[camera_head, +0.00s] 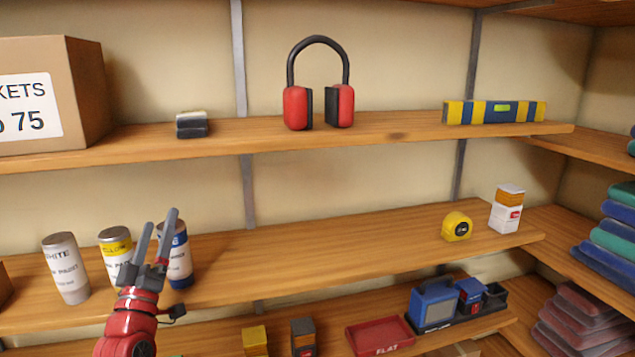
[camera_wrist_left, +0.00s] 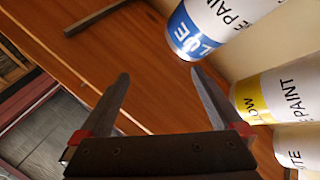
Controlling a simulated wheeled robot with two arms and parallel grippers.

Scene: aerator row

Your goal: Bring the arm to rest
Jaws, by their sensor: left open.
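My left gripper (camera_head: 157,236) is open, with two grey fingers pointing up on a red wrist, in front of the middle shelf at the left. Nothing is between its fingers in the left wrist view (camera_wrist_left: 160,88). Behind it in the head view stand a blue-labelled paint can (camera_head: 180,262) and a yellow-labelled can (camera_head: 116,247), both partly covered by the fingers. A white-labelled can (camera_head: 65,268) stands to their left. In the left wrist view the blue can (camera_wrist_left: 208,28) is beyond the fingertips, apart from them. My right gripper is in neither view.
The middle shelf (camera_head: 330,252) is clear between the blue can and a yellow tape measure (camera_head: 457,227). The upper shelf (camera_head: 400,132) holds red earmuffs (camera_head: 296,108), a level (camera_head: 494,112) and a cardboard box (camera_head: 85,90).

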